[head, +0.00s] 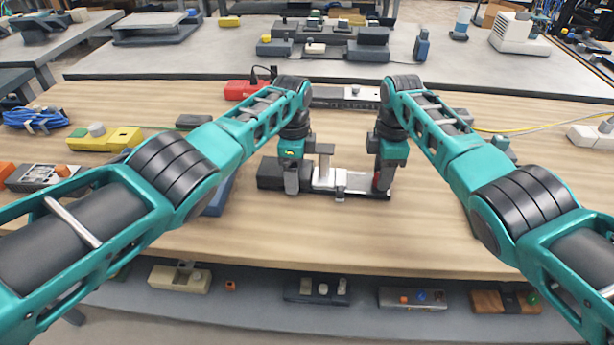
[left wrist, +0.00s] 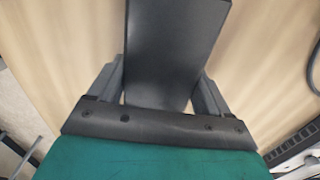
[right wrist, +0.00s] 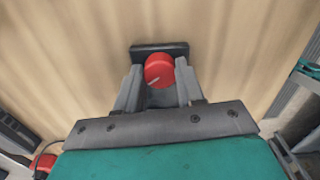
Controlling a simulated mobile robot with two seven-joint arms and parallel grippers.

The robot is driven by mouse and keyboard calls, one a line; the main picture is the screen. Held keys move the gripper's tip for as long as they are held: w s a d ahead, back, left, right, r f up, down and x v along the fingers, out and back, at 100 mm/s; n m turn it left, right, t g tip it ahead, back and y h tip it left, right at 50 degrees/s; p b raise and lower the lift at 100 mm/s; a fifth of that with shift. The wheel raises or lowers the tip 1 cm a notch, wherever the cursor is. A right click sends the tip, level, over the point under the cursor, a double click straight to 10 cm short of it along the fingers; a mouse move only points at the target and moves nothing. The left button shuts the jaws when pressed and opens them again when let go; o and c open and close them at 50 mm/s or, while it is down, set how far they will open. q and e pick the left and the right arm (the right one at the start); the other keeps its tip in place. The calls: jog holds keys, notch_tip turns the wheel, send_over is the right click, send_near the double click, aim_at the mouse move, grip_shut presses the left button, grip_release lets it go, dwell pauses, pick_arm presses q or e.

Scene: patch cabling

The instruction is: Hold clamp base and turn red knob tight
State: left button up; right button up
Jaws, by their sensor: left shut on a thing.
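The clamp has a dark base block (head: 270,174) at its left, a pale metal middle (head: 326,177) and a red knob (right wrist: 159,70) at its right end. My left gripper (head: 291,186) points down and is shut on the dark base block, which also shows between its fingers in the left wrist view (left wrist: 165,55). My right gripper (head: 383,185) points down at the right end of the clamp. In the right wrist view its fingers (right wrist: 160,85) stand on both sides of the red knob, close to it. I cannot tell whether both fingers touch it. The knob bears a pale line.
A grey device (head: 345,98) and a red object (head: 245,90) lie behind the clamp. A blue cable coil (head: 35,119) and a yellow block (head: 105,139) are at left. The wooden tabletop (head: 330,235) in front is clear. Several devices lie on a lower shelf.

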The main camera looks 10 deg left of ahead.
jog(key=o, duration=0.3)
jog(key=shift+o, duration=0.2)
jog(key=n, duration=1)
